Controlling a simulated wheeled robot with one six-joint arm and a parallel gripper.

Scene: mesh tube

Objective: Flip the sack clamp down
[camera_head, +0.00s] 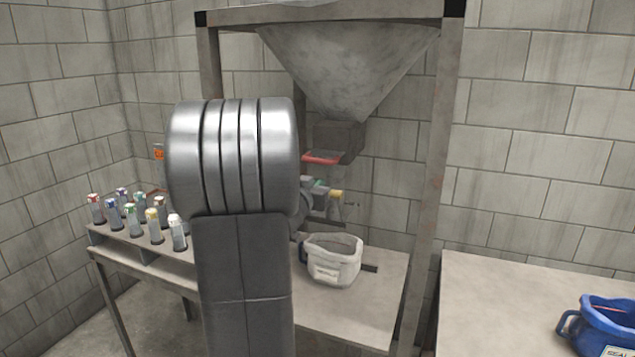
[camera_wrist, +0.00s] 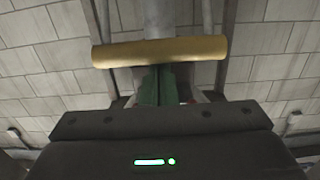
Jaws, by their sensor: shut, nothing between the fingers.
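A yellow bar (camera_wrist: 160,50), which looks like the clamp's handle, lies across the wrist view just beyond my gripper. My gripper (camera_wrist: 158,82) has green fingers, shut and empty, pointing at the bar's middle. I cannot tell whether they touch it. In the head view a small yellow part (camera_head: 336,194) shows below the hopper outlet, close beside the green fingers of my gripper (camera_head: 320,187). A whitish sack or bucket (camera_head: 332,262) stands upright on the bench below. My arm hides much of the clamp's left side.
A metal hopper (camera_head: 345,60) with a red plate (camera_head: 323,157) at its outlet hangs in a frame (camera_head: 437,190). Several capped bottles (camera_head: 131,222) stand on the bench at left. A blue container (camera_head: 605,325) stands on the right table (camera_head: 500,300), which is otherwise largely clear.

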